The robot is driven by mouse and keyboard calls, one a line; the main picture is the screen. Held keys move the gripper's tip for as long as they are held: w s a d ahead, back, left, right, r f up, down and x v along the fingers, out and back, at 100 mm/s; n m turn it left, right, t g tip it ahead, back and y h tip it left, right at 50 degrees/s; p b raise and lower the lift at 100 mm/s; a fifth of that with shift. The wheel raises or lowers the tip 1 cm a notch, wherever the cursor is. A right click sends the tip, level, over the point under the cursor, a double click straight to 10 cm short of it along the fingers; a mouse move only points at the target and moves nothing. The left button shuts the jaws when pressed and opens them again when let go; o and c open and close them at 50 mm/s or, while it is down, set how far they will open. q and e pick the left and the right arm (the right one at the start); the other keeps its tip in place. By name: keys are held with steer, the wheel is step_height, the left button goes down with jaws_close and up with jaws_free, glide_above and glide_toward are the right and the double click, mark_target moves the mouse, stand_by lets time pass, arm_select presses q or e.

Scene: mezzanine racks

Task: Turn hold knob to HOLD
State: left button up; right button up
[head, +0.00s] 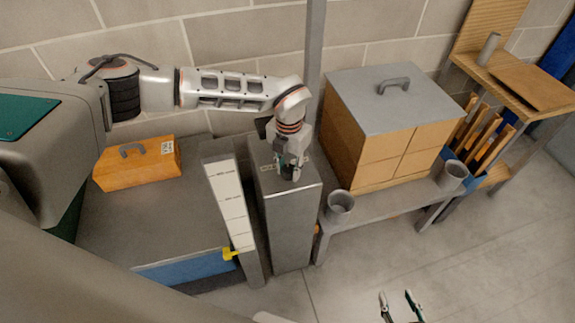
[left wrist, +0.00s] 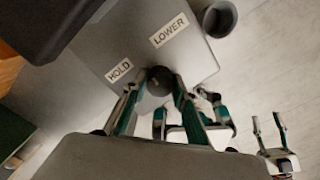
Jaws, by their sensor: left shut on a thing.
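A round dark knob (left wrist: 158,80) sits on the flat top of a grey metal pedestal (head: 291,220). Two labels are on that top in the left wrist view, HOLD (left wrist: 119,70) and LOWER (left wrist: 169,30). My left gripper (head: 290,172) points down at the pedestal top and is shut on the knob, one finger on each side. It hides the knob in the head view. No pointer mark on the knob can be made out, so its setting is unclear. My right gripper (head: 399,296) is open and empty, low in front over the floor.
A sloped white label strip with a yellow pointer (head: 230,253) stands left of the pedestal. An orange case (head: 138,165) lies on the grey deck. To the right, a bench holds a lidded box (head: 390,100) and two grey cups (head: 340,205). A grey post rises behind.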

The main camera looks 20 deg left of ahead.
mark_target(289, 168)
arm_select(q)
steer(key=n+p, duration=0.3)
steer(key=n, duration=0.2)
steer(key=shift+r+n, duration=0.1)
steer(key=shift+n, duration=0.2)
steer(key=shift+n+p, duration=0.5)
steer(key=shift+n, duration=0.6)
steer(key=shift+n+p, duration=0.35)
steer(key=shift+n, duration=0.65)
arm_select(e)
step_height(289, 168, up, 6)
steer(key=w, duration=0.1)
steer(key=shift+w, duration=0.15)
steer(key=shift+d+r, duration=0.1)
steer(key=shift+r, duration=0.1)
arm_select(q)
steer(key=o, duration=1.1)
arm_select(e)
steer(key=shift+w+r+t, duration=0.1)
steer(key=shift+r+t, duration=0.05)
steer(key=shift+t, duration=0.15)
arm_select(q)
step_height(289, 168, up, 12)
steer(key=shift+f, duration=0.1)
